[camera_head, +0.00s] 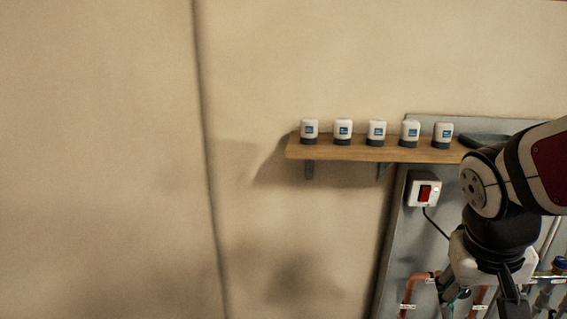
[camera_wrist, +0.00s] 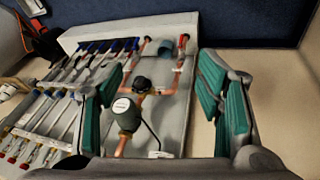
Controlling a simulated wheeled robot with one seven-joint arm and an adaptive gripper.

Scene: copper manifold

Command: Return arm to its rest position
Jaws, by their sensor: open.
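My gripper (camera_wrist: 165,108) shows in the wrist view with its two teal-padded fingers spread apart, open and with nothing between the pads. Beyond the fingers is the panel with the copper manifold (camera_wrist: 132,112), with a round dark-green device with a pale label (camera_wrist: 126,113) between the fingers in the picture. In the head view my arm comes in from the right edge and bends down in front of the grey panel (camera_head: 405,235). My gripper's fingertips are cut off at the bottom of that view.
A wooden shelf (camera_head: 345,152) on the wall holds several white jars with dark bases (camera_head: 343,131). A red switch in a white box (camera_head: 424,192) with a black cable sits below it. Copper pipes (camera_head: 410,289) run at the lower right. The wall at left is bare.

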